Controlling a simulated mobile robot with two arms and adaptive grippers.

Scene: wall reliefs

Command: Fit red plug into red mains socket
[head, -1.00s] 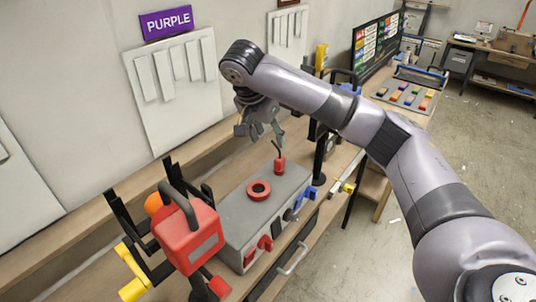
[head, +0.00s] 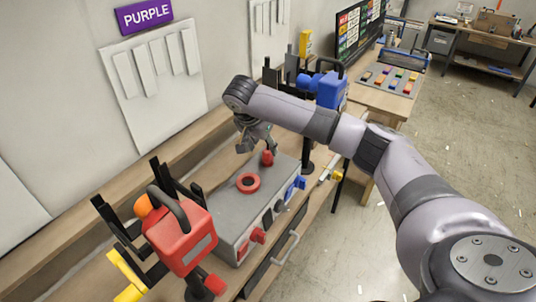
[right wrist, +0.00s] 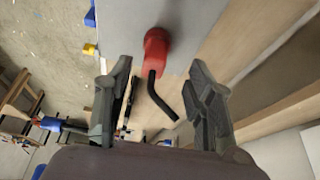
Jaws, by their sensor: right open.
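The red plug (head: 267,158) stands on top of the grey box, near its far end. In the right wrist view the red plug (right wrist: 156,48) has a bent black cable and lies ahead of the gap between the fingers. My right gripper (head: 258,143) is open and empty, just above the plug; its fingers (right wrist: 155,90) stand to either side of the cable. Red socket-like fittings (head: 257,235) sit on the grey box's front face; I cannot tell which is the mains socket. My left gripper is not in view.
The grey box (head: 222,205) carries a red ring (head: 248,183) on top and blue fittings (head: 296,187) on its front. A red device with a black handle (head: 180,238) stands left of it, a blue one (head: 329,88) beyond it. A wall panel (head: 155,80) hangs behind.

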